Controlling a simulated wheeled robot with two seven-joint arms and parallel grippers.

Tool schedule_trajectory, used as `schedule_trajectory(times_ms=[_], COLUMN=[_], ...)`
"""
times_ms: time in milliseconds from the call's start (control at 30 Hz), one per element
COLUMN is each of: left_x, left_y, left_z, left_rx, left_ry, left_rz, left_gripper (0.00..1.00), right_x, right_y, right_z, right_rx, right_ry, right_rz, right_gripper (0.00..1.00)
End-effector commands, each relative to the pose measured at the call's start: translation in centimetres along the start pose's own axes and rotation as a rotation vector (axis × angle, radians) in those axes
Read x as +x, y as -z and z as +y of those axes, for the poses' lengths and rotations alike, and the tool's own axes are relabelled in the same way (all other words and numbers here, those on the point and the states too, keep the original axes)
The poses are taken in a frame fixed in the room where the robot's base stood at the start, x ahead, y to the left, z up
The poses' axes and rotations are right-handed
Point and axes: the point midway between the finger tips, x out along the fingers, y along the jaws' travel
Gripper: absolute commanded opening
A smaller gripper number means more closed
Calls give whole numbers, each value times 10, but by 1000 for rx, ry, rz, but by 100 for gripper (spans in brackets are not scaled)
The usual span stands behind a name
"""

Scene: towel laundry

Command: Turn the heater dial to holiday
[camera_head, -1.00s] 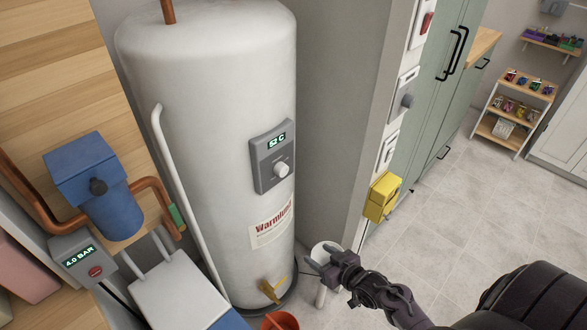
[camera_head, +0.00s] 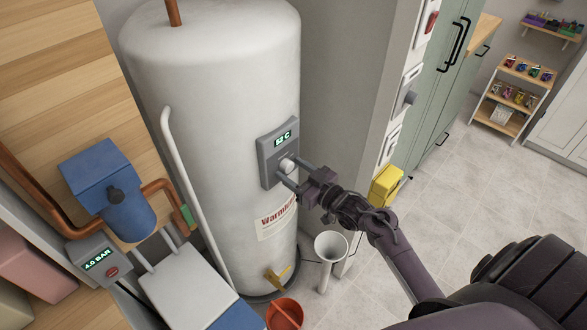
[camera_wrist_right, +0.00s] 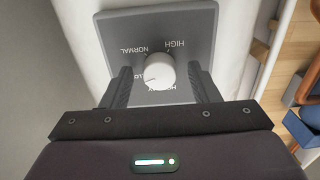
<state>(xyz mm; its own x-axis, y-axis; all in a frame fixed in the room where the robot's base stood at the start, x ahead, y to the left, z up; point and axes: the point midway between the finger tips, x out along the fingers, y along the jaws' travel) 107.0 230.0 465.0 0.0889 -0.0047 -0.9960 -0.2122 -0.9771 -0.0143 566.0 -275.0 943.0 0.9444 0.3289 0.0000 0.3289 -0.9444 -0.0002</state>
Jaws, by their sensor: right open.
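The heater is a tall white cylinder (camera_head: 215,90) with a grey control panel (camera_head: 267,150) on its front, bearing a small lit display. The white round dial (camera_head: 287,165) sits low on the panel; it also shows in the right wrist view (camera_wrist_right: 159,71). Labels NORMAL, HIGH and partly covered LOW and HOLIDAY surround it there. The dial's exact pointing is hard to read. My right gripper (camera_head: 289,173) is open at the panel, its fingers (camera_wrist_right: 163,80) on either side of the dial, with gaps visible. My left gripper is not in view.
A yellow box (camera_head: 386,185) and switches (camera_head: 410,85) are on the wall edge to the right. A white funnel-like pipe (camera_head: 330,247) and an orange bucket (camera_head: 284,314) stand below. A blue pump (camera_head: 108,180) and copper pipes are at left.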

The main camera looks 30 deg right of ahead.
Motion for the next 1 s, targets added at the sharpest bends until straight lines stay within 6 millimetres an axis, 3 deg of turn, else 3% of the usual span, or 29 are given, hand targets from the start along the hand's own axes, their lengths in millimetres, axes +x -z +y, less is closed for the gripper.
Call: schedule_trajectory(times_ms=[267,600,1000], left_x=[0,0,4], left_y=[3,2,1], left_z=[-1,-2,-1], left_rx=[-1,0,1], left_ry=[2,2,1], left_rz=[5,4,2], left_gripper=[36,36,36], right_x=[2,2,2], right_y=[0,0,-2], right_z=[0,0,0], right_rx=[0,0,-79], right_ry=[0,0,2], right_rz=[-1,-1,-2], right_gripper=[55,12,11])
